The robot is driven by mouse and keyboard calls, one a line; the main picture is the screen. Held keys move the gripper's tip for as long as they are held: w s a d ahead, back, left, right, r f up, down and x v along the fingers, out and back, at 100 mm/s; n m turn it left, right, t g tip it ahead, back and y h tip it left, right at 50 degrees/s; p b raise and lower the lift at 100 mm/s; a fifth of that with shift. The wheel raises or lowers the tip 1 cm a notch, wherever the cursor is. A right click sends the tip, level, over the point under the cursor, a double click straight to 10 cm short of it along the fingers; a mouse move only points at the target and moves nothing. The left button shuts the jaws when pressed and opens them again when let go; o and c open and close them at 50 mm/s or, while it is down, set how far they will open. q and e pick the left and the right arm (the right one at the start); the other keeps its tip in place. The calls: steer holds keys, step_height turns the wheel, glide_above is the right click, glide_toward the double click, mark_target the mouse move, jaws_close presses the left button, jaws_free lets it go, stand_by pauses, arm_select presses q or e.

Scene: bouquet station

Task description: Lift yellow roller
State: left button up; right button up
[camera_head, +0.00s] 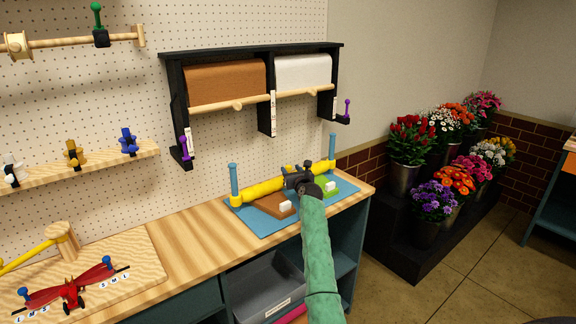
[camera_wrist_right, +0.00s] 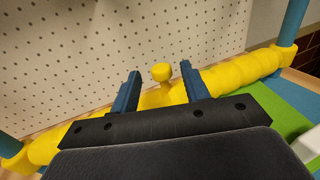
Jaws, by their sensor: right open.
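The yellow roller (camera_head: 264,188) lies across the blue mat at the back of the wooden bench, between two blue posts. In the right wrist view the roller (camera_wrist_right: 235,74) runs slanting from lower left to upper right. A yellow knob (camera_wrist_right: 161,73) stands up from its middle. My right gripper (camera_head: 299,179) is at the middle of the roller and hides part of it. In the wrist view the gripper (camera_wrist_right: 162,90) is open, its blue fingers apart on either side of the knob. I cannot tell whether they touch the roller. My left gripper is not in view.
Blue posts (camera_head: 234,184) and (camera_head: 332,147) stand at the roller's ends. The blue mat (camera_head: 262,228) carries brown and green pieces with white blocks. A black rack (camera_head: 250,52) with brown and white rolls hangs above. A wooden board (camera_head: 130,262) lies at left.

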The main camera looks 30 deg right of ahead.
mark_target(290, 167)
steer(key=x, duration=0.2)
steer(key=shift+w+d, duration=0.15)
steer(key=shift+w, duration=0.1)
steer(key=shift+w+d+r+p, duration=0.1)
steer(key=shift+w+p, duration=0.25)
steer(key=shift+w, duration=0.1)
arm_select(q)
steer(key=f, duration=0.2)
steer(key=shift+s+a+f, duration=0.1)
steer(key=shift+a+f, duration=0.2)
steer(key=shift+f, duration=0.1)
arm_select(e)
steer(key=shift+w, duration=0.25)
jaws_close()
